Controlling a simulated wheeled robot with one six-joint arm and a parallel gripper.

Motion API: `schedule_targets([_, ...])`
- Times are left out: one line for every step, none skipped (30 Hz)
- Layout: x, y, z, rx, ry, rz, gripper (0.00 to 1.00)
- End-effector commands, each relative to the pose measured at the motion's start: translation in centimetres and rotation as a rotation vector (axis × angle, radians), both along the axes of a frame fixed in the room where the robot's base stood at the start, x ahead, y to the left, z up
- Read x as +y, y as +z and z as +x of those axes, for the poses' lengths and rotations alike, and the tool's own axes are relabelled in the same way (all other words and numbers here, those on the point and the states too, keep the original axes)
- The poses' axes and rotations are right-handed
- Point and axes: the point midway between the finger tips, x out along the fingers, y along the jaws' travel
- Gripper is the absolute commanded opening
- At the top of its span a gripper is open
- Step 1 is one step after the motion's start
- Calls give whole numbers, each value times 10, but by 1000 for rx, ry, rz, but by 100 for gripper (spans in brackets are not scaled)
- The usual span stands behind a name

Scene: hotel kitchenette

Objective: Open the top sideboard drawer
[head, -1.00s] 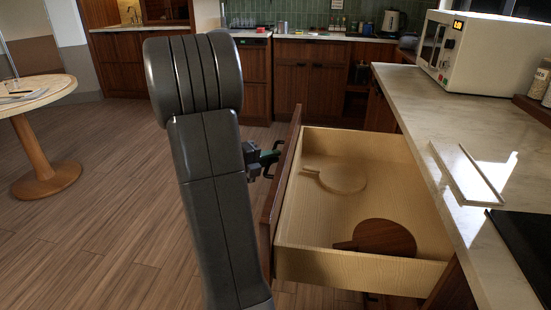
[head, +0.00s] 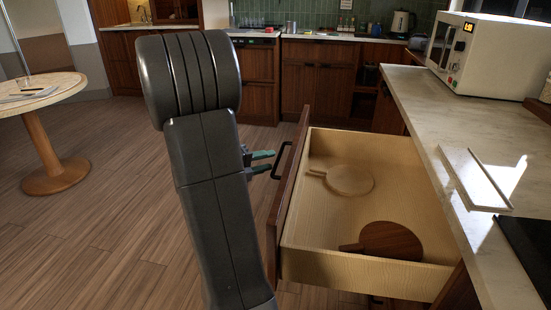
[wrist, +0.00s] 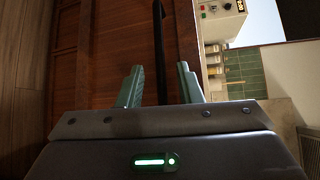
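The top sideboard drawer (head: 365,262) stands pulled far out from under the counter, with two round wooden boards inside: a pale one (head: 349,180) and a dark brown one (head: 390,241). Its dark handle (head: 281,161) is on the brown front panel (head: 288,190); the bar also shows in the wrist view (wrist: 160,50). My gripper (head: 262,161) is open and empty, just left of the handle and apart from it. In the wrist view its two green fingers (wrist: 160,84) are spread, with the bar ahead of them.
The pale counter (head: 440,115) runs along the right, with a white microwave (head: 492,55) and a flat white board (head: 474,178) on it. A round table (head: 40,92) stands at the left. The wooden floor left of the drawer is clear.

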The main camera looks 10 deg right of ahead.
Motion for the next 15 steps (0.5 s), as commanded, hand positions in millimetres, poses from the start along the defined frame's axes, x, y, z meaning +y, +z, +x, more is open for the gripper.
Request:
schedule_targets([12,3,-5,0,5,1,32])
schedule_targets([17,4,-8,0,5,1,32])
schedule_targets([25,5,-12,-1,5,0,32])
schedule_targets([31,6,-15,0,5,1,32])
schedule_targets([36,7,-18,0,4,1,32])
schedule_targets([43,8,-22,0,4,1,32])
schedule_targets([48,8,-24,0,5,1,32])
schedule_targets([52,9,-27,0,3,1,32])
schedule_targets([58,10,-30,0,3,1,32])
schedule_targets([61,10,-32,0,3,1,32])
schedule_targets([65,11,-34,0,2,0,32])
schedule_targets([69,11,-36,0,2,0,32])
schedule_targets([71,11,-37,0,1,1,32])
schedule_targets([73,12,-39,-1,1,1,32])
schedule_targets([75,12,-40,0,0,1,32])
